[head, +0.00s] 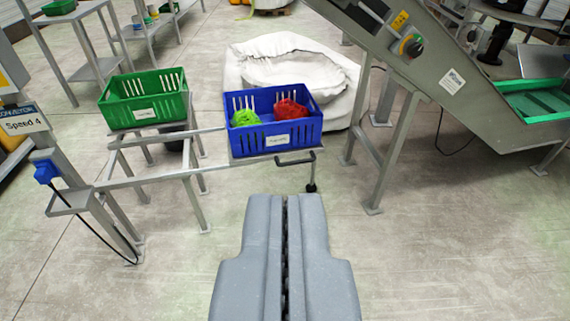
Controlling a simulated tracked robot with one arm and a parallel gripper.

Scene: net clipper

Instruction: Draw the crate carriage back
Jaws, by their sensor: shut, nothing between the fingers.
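The crate carriage (275,152) is a plate at the right end of a metal rail frame (160,178). A blue crate (276,139) stands on it, holding a green net bundle (246,117) and a red net bundle (291,109). A dark handle (296,160) sticks out from the carriage's near right side. A green crate (145,97) stands on the left part of the frame. My gripper (286,200) is shut and empty, in the lower middle of the picture, below the handle in the view and apart from it.
A grey machine with a sloped chute (455,75) stands on legs at the right. A white sack (290,62) lies behind the blue crate. A post with a "Speed 4" sign (26,121) and a blue plug (46,172) stands at the left. The near floor is clear.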

